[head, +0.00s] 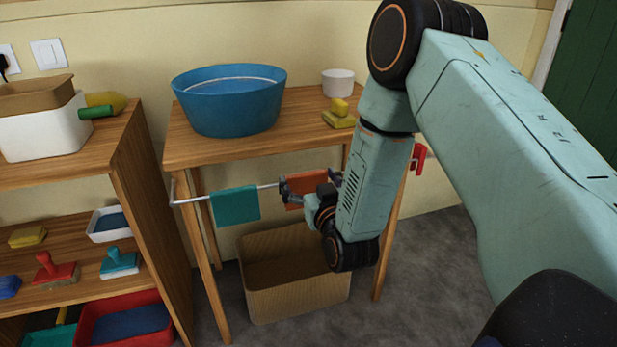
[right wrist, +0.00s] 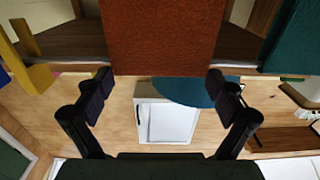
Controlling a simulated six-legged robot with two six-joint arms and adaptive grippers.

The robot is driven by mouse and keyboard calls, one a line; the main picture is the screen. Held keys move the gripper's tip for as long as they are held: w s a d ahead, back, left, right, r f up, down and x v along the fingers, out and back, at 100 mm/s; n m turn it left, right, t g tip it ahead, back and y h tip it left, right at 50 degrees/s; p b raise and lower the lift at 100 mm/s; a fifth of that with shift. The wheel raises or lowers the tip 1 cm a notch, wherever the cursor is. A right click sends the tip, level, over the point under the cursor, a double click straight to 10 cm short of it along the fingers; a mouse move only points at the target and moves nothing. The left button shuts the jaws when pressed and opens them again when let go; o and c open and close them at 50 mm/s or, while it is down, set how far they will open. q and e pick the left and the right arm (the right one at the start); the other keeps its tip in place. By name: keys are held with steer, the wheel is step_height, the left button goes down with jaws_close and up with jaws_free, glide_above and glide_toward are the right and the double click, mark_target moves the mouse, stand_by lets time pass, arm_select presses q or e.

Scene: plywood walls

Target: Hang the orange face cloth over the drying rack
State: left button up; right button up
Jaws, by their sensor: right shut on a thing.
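The orange face cloth (head: 305,182) is at the white rail (head: 190,200) of the drying rack, on the front of the wooden table, right of a teal cloth (head: 235,204). My right gripper (head: 311,183) is shut on the orange cloth. In the right wrist view the cloth (right wrist: 160,38) fills the top middle, with the fingers (right wrist: 160,88) at its two sides near its edge. My wrist hides part of the cloth and rail in the head view; I cannot tell whether the cloth lies over the rail. My left gripper is out of view.
A blue basin (head: 225,110), a white pot (head: 338,83) and yellow sponges (head: 339,120) stand on the tabletop. A woven basket (head: 295,290) stands on the floor below the rail. A shelf (head: 145,185) with brushes and trays is at left.

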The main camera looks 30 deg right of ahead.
stand_by(0.3)
steer(key=o, duration=0.8)
steer(key=v, duration=1.2)
